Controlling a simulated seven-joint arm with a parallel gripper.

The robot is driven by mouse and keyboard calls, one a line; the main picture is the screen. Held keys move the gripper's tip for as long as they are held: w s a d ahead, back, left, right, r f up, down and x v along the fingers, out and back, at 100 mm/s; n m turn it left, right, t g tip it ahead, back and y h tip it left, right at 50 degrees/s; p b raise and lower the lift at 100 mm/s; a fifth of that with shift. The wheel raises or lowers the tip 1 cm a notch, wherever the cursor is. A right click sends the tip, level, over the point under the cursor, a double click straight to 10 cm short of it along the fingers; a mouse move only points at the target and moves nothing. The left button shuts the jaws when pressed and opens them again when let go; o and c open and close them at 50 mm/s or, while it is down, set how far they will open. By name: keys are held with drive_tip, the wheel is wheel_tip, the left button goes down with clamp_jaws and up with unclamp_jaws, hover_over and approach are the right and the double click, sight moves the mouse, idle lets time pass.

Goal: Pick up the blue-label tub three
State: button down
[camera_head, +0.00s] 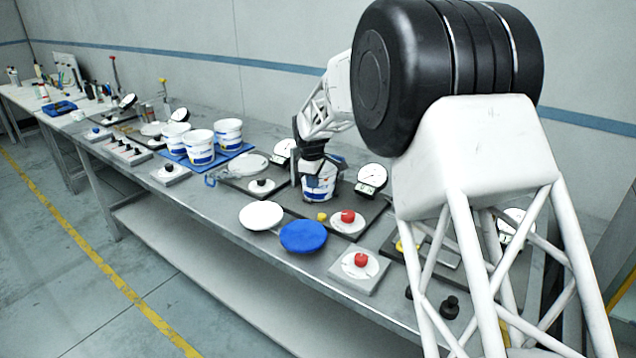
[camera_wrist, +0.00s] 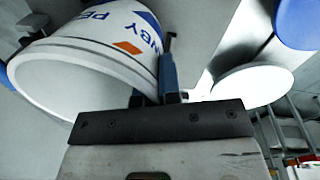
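A white tub with a blue label (camera_head: 319,188) is at the dark board on the bench, under my gripper (camera_head: 316,160). In the wrist view the open-topped tub (camera_wrist: 95,50) fills the upper left, with blue lettering and an orange diamond. My gripper (camera_wrist: 156,88) has one finger outside the tub's wall and the other at the inside of its rim. The fingers are close together and look shut on the wall. I cannot tell whether the tub's base touches the board. Several similar tubs (camera_head: 200,141) stand on a blue tray (camera_head: 233,153) to the left.
A white disc (camera_head: 261,215) and a blue disc (camera_head: 303,236) lie at the bench's front edge. Dial gauges (camera_head: 371,176) stand close on both sides of the tub. Red-knobbed blocks (camera_head: 359,263) are in front to the right. The wall is behind.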

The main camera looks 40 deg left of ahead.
drive_tip(key=shift+r, duration=0.1)
drive_tip(key=shift+r, duration=0.4)
drive_tip(key=s+d+r, duration=0.4)
drive_tip(key=s+d, duration=0.7)
drive_tip(key=shift+d, duration=0.3)
idle(0.3)
idle(0.8)
